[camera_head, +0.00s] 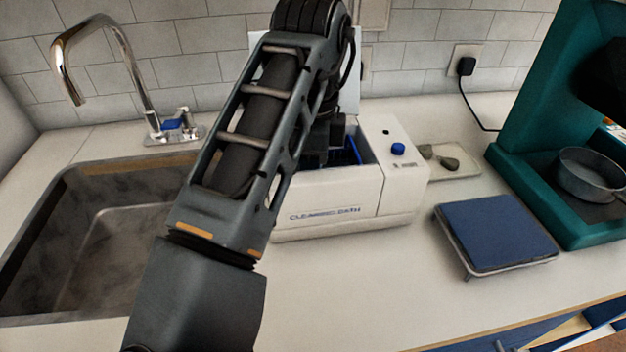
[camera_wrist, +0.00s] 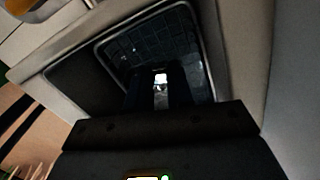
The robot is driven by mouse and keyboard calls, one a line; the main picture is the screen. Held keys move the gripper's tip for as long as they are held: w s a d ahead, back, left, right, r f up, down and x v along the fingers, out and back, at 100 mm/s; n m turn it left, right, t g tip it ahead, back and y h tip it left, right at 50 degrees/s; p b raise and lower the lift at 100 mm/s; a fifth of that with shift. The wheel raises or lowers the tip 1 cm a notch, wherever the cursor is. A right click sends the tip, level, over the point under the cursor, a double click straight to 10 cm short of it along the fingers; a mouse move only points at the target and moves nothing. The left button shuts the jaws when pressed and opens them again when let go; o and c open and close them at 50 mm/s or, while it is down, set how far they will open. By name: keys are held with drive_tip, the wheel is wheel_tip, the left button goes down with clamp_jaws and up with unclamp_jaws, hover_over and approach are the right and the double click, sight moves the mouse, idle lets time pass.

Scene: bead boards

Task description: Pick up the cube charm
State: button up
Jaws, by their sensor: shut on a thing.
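My gripper (camera_wrist: 160,84) points down into the cleaning bath (camera_head: 330,208), seen in the wrist view with its two dark fingers close together. A small bright, shiny piece (camera_wrist: 160,78) sits between the fingertips, and my gripper is shut on it. It looks like the cube charm, but it is too small and dark to make out its shape. In the head view my arm hides most of the bath's opening, and the charm cannot be seen there. The dark, gridded inside of the bath (camera_wrist: 130,48) surrounds the fingers.
The bath's walls stand close around my gripper. A steel sink (camera_head: 100,225) with a faucet (camera_head: 130,60) is at left. A tray with grey stones (camera_head: 462,172), a blue-topped stand (camera_head: 495,232) and a teal machine (camera_head: 520,120) are at right. The front counter is clear.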

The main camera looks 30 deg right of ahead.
drive_tip(key=shift+d+f, duration=0.2)
drive_tip(key=shift+f, duration=0.15)
drive_tip(key=shift+c, duration=0.7)
drive_tip(key=shift+r, duration=0.15)
clamp_jaws()
drive_tip(key=shift+a+r, duration=0.1)
drive_tip(key=shift+r, duration=0.15)
